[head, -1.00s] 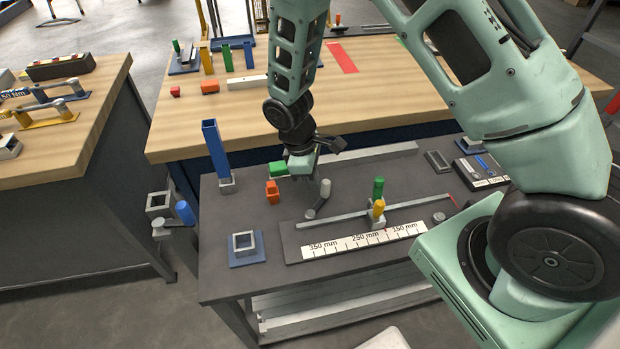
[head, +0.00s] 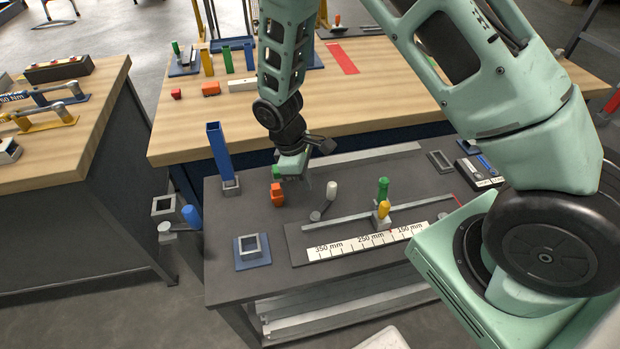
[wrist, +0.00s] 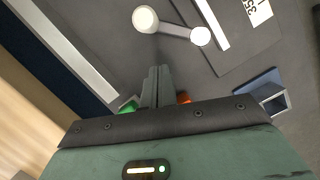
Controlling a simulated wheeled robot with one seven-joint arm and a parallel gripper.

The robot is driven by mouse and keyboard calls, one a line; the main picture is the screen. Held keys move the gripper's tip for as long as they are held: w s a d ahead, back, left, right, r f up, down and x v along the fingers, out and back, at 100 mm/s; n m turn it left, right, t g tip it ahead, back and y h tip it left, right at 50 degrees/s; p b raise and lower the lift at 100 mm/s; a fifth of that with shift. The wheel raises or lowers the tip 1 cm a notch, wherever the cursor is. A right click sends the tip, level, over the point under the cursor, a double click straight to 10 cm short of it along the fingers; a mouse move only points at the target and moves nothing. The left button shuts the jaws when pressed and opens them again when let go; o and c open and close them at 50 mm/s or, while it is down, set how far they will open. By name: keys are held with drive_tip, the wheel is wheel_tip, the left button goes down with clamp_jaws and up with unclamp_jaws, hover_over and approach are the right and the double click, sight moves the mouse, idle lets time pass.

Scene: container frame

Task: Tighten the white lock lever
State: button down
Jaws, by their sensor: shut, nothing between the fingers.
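The white lock lever (head: 331,190) stands on the dark bench beside the fixture with the ruler. It has an upright white knob and a short grey arm running down-left to a round pivot. In the wrist view the lever (wrist: 174,30) lies beyond my fingertips, its knob upper left and its pivot to the right. My gripper (head: 305,179) is shut and empty, left of the knob and apart from it in the picture. The wrist view shows the fingers (wrist: 158,72) pressed together, pointing towards the lever. Contact with the lever is not seen.
An orange block (head: 277,195) and a partly hidden green block (head: 277,171) stand left of my gripper. A rail carries a slider with a yellow knob (head: 384,208) and a green post (head: 382,187). A blue-based square socket (head: 252,250) sits front left.

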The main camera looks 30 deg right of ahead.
drive_tip(key=shift+w+a+r+b, duration=0.3)
drive_tip(key=shift+w+a+r, duration=0.2)
drive_tip(key=shift+w+a, duration=0.1)
drive_tip(key=s+b+v, duration=0.1)
drive_tip(key=v, duration=0.7)
drive_tip(key=shift+w+r+b, duration=0.3)
drive_tip(key=shift+r+b, duration=0.05)
drive_tip(key=shift+r, duration=0.1)
drive_tip(key=s+a+r+y, duration=0.1)
drive_tip(key=s+a+r, duration=0.1)
drive_tip(key=s, duration=0.5)
drive_tip(key=s+a+r+m+t+y, duration=0.1)
drive_tip(key=s+a+r, duration=0.1)
drive_tip(key=s+r, duration=0.3)
drive_tip(key=s+a+r+m, duration=0.1)
drive_tip(key=s+a+r, duration=0.2)
drive_tip(key=s, duration=0.8)
drive_tip(key=shift+r+t+y, duration=0.4)
